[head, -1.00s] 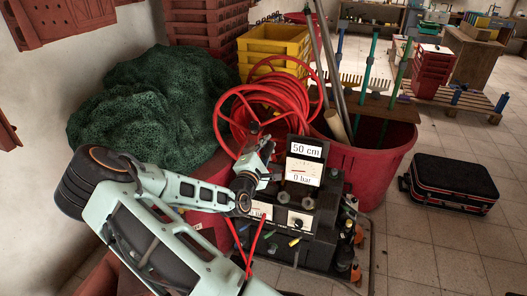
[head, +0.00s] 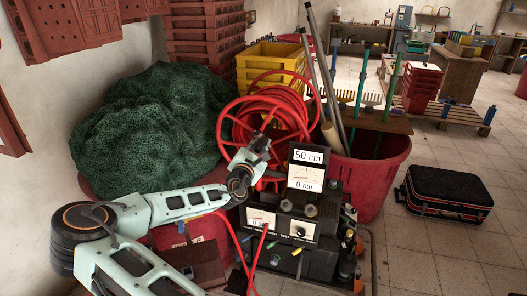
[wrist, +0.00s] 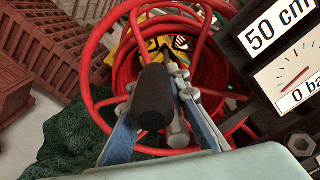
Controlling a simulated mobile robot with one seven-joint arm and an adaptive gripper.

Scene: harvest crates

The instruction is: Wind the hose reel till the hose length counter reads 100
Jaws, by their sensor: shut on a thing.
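The red hose reel (head: 222,128), with red hose wound on it, stands in the middle of the head view and fills the centre of the wrist view (wrist: 92,75). The counter (head: 308,156) reads 50 cm, and it reads the same in the wrist view (wrist: 277,25). A dial below it reads 0 bar. My gripper (head: 263,140) is at the front of the reel. In the wrist view my gripper (wrist: 165,85) is shut on the reel's crank handle (wrist: 154,98), a black grip between the fingers. The exact finger contact is partly hidden.
A black control box (head: 300,228) with knobs stands right of my gripper. A green net heap (head: 150,130) lies left. A red tub (head: 385,175) with tools and a black suitcase (head: 445,190) are to the right. Yellow crates (head: 270,60) stand behind.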

